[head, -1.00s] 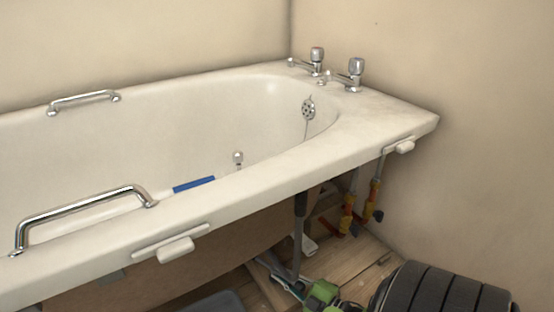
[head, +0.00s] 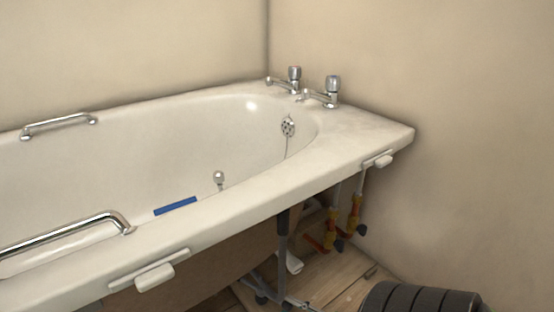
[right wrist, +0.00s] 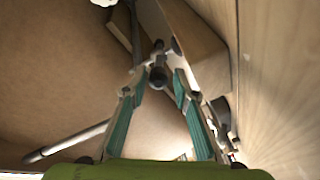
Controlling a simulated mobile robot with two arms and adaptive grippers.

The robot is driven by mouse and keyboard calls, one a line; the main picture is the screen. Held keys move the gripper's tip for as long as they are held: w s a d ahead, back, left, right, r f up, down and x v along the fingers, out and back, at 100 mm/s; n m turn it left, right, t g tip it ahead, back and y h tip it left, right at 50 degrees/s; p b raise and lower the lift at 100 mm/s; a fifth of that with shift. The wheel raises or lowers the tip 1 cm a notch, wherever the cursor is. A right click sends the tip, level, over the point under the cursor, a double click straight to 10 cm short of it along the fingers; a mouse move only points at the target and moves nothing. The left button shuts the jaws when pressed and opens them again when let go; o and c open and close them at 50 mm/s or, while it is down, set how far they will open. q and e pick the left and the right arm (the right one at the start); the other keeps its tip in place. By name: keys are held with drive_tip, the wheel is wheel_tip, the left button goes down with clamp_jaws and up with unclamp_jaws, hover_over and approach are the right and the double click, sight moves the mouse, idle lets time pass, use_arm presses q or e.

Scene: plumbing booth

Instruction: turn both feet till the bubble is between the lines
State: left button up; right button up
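A blue bar (head: 175,206), which looks like the level, lies in the white bath (head: 230,180). Its bubble and lines are too small to make out. A dark-topped bath leg (head: 283,240) stands under the near rim towards the tap end; its lower end is near the bottom edge of the head view. In the right wrist view my right gripper (right wrist: 159,84) has its teal fingers apart. A dark round knob on a rod (right wrist: 158,77) shows between the fingertips; I cannot tell whether they touch it. My left gripper is not in view.
Pipes with orange-red valves (head: 333,230) stand under the tap end. Two taps (head: 332,91) are on the bath's far corner, and a chrome grab rail (head: 70,242) is on the near rim. Wooden boards (head: 340,275) form the floor. Walls close off the back and right.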

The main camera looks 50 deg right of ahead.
drive_tip(key=shift+s+d, duration=0.1)
drive_tip(key=shift+s, duration=1.55)
